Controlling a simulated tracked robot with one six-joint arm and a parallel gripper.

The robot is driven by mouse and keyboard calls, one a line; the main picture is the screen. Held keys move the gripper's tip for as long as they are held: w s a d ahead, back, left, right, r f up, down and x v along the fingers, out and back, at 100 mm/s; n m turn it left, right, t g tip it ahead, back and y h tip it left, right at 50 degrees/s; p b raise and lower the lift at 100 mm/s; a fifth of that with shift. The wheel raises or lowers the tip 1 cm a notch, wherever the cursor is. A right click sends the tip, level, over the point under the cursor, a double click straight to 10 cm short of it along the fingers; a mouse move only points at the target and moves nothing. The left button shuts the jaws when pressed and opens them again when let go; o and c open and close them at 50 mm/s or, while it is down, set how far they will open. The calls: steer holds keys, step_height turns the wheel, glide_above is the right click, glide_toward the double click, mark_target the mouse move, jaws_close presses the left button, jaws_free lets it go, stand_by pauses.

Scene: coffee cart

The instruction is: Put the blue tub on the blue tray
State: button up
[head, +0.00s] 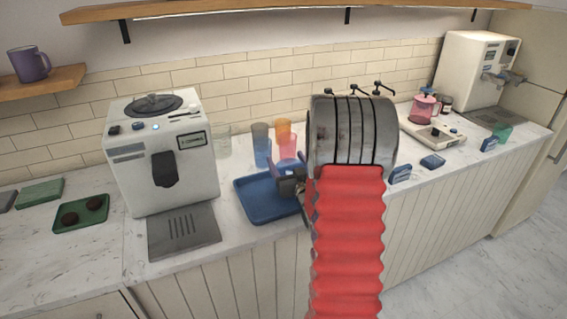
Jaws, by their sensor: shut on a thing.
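The blue tray (254,207) lies on the counter right of the coffee machine, with its right end hidden by my arm. My gripper (285,172) is over the right part of the tray. It is shut on a small dark blue thing, most likely the blue tub (289,157), which is largely hidden by the fingers and wrist. I cannot tell whether it touches the tray. The visible left and middle of the tray are bare.
Blue cups (262,153), an orange cup (283,128), a red cup (288,145) and a clear cup stand behind the tray. The coffee machine (163,165) and drip plate (184,232) are left. Small blue things (400,174) lie right of my arm, near the counter edge.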

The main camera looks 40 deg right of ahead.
steer(key=o, duration=1.4)
steer(key=shift+s+f, duration=0.1)
steer(key=shift+f, duration=0.65)
steer(key=shift+r, duration=0.35)
steer(key=shift+s+r, duration=0.2)
steer(key=v, duration=1.1)
steer(key=shift+s+a+r, duration=0.1)
steer(key=shift+s+r, duration=0.05)
steer(key=shift+r, duration=0.2)
